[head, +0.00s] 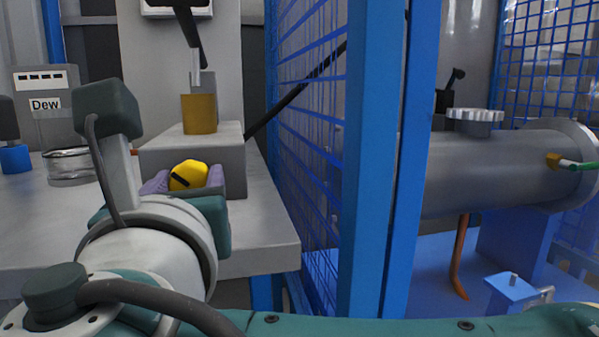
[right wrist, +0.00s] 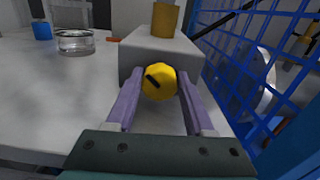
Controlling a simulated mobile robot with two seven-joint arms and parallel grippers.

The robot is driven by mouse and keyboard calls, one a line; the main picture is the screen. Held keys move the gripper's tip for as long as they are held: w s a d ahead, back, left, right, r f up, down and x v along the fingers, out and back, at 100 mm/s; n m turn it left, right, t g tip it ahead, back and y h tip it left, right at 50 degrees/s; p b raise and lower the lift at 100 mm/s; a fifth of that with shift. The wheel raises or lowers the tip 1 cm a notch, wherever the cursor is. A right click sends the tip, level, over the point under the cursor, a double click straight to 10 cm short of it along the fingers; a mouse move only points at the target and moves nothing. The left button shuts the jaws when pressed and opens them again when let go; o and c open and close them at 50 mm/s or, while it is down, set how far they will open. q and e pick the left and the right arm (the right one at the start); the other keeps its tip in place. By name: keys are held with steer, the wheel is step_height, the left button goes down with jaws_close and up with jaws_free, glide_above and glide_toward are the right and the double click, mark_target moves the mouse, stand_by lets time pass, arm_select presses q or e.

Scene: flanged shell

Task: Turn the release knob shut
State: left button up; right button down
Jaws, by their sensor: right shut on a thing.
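The release knob (head: 188,175) is yellow and faceted and sits on the front face of a grey block (head: 192,152). In the right wrist view the knob (right wrist: 160,84) has a short black mark, slanting from upper left to lower right. My right gripper (head: 183,182) has purple fingers, one on each side of the knob, and is shut on it. The right gripper (right wrist: 160,96) also shows in the wrist view. The fingers hide part of the knob's sides. My left gripper is not in view.
The block stands on a grey table (head: 262,225) with a brass cylinder (head: 199,114) on top. A glass dish (head: 68,165) and a "Dew" box (head: 46,97) are at left. A blue post (head: 370,160) and mesh stand right, near a grey flanged shell (head: 480,172).

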steer(key=m, duration=0.4)
steer(key=shift+d+f+m, duration=0.15)
steer(key=shift+m, duration=0.15)
steer(key=m+b, duration=0.1)
steer(key=m, duration=0.2)
steer(key=shift+m, duration=0.9)
steer(key=c, duration=0.5)
jaws_free()
steer(key=shift+c, duration=0.2)
